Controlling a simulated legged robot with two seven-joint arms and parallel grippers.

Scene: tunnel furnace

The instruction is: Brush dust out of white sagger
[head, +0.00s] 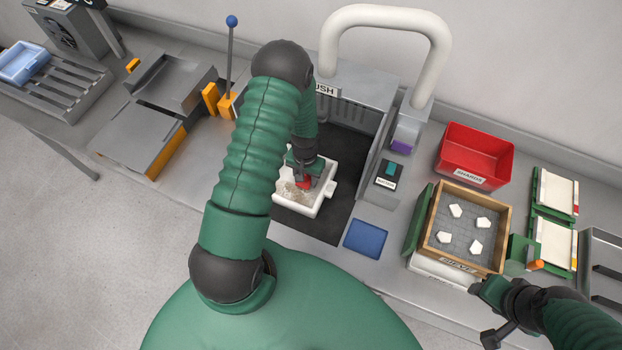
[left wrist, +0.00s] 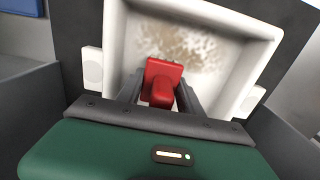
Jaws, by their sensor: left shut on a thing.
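The white sagger (head: 322,198) stands on a dark mat in front of the grey booth. Brown dust lies on its floor, and the dust shows clearly in the left wrist view, where the sagger (left wrist: 118,45) fills the upper middle. My left gripper (head: 304,180) is over the sagger, shut on a red brush (left wrist: 163,85). The brush's far end is inside the sagger; whether it touches the floor I cannot tell. My right gripper (head: 482,290) is at the lower right, by the front corner of the wooden sieve; its jaw opening is unclear.
The dark mat (head: 330,222) lies under the sagger. A wooden sieve (head: 433,222) with several white pieces stands to the right. A red bin (head: 475,152) stands behind it. A blue pad (head: 366,238) lies near the front edge. The grey booth wall (head: 376,165) rises close beside the sagger.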

